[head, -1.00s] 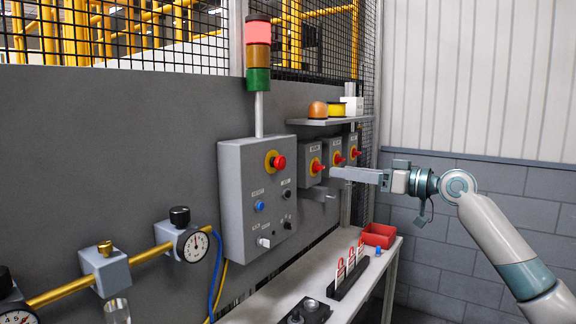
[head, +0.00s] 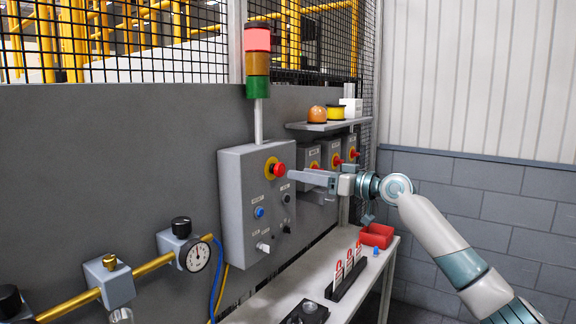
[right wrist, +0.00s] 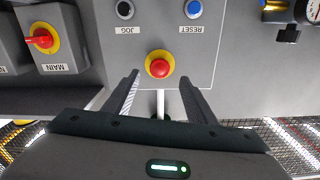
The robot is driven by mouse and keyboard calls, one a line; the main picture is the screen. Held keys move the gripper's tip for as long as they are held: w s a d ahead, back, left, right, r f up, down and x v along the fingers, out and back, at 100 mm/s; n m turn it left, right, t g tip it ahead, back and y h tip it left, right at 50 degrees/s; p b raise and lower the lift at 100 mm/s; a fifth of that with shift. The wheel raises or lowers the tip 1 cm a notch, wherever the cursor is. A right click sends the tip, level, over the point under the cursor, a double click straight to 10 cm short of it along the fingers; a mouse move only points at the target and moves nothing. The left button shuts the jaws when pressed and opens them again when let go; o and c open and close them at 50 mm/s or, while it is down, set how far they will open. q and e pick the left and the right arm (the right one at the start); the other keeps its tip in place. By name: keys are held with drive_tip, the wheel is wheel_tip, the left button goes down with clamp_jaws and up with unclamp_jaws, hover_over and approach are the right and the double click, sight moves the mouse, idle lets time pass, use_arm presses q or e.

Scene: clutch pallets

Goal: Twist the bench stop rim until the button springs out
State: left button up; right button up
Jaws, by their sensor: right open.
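The bench stop is a red mushroom button (head: 277,169) on a yellow collar, high on the front of the grey control box (head: 236,205). In the right wrist view the red button (right wrist: 159,66) sits straight ahead, centred between my fingers and just beyond their tips. My right gripper (head: 291,174) is open and empty, its fingers pointing at the button. In the right wrist view the open fingers (right wrist: 158,80) stand to either side of the button's line. I cannot tell whether they touch it. My left gripper is in neither view.
Below the button are a blue reset button (head: 259,212) and a black jog button (right wrist: 125,9). A stack light (head: 257,60) rises above the box. Isolator boxes with red handles (head: 336,160) stand to the right, under a shelf (head: 328,125). The bench (head: 318,288) holds padlocks and a red bin (head: 376,236).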

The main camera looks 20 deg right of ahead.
sight(282, 171)
drive_tip(key=p+x, duration=0.1)
drive_tip(key=x, duration=0.3)
drive_tip(key=shift+w+a+r, duration=0.15)
drive_tip(key=shift+p+x, duration=0.5)
drive_tip(key=shift+x, duration=0.3)
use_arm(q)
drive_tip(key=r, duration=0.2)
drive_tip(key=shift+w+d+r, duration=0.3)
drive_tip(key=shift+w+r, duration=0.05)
use_arm(e)
drive_tip(key=shift+w, duration=0.1)
drive_tip(key=shift+c, duration=0.6)
drive_tip(key=c, duration=0.9)
